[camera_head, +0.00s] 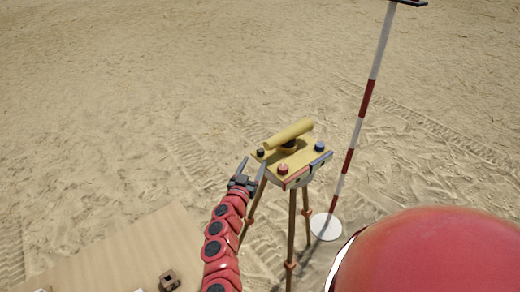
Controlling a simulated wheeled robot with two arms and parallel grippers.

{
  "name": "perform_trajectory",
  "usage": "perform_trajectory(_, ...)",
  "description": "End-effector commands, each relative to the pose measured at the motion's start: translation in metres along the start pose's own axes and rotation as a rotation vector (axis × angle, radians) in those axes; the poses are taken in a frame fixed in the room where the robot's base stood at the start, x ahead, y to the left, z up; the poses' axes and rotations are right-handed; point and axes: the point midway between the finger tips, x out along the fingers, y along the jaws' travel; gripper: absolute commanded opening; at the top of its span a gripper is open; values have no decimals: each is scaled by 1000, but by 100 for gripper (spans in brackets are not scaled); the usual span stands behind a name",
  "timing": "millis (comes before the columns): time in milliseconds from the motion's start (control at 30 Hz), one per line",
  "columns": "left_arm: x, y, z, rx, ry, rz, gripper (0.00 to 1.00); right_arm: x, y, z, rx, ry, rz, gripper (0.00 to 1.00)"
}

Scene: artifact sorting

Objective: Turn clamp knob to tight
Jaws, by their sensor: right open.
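A yellow surveying instrument (290,134) with a tube on top sits on a yellow plate (301,158) on a tripod (291,235). The plate carries a black knob (261,152), a red knob (283,169) and a blue knob (320,147). I cannot tell which is the clamp knob or how it is turned. My right gripper (255,162) is open, its fingers pointing up at the plate's left edge, close to the black knob. I cannot tell whether it touches the knob; nothing shows between the fingers. My left gripper is out of view.
A red and white pole (363,105) stands on a white round base (326,227) just right of the tripod. A tan board (120,250) with a small brown block (169,280) lies at lower left. Open sand surrounds them.

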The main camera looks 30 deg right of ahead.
Motion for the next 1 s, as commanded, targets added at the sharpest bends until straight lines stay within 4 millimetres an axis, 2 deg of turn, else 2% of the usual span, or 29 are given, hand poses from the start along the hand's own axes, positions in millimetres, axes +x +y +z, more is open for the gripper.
perform_trajectory(33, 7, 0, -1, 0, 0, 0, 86, 11, 0, -6, -3, 5, 0, 64)
perform_trajectory(100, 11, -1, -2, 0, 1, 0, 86, 23, 1, -5, -4, 3, 0, 64)
perform_trajectory(300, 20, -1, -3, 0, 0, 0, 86, 52, 2, -5, -5, 4, 2, 64)
perform_trajectory(433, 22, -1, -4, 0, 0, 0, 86, 64, -1, -5, 2, 6, -2, 64)
perform_trajectory(700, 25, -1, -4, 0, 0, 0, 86, 77, 1, -1, -2, 1, 0, 64)
perform_trajectory(1000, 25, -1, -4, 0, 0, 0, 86, 78, 1, 0, -2, 0, 1, 64)
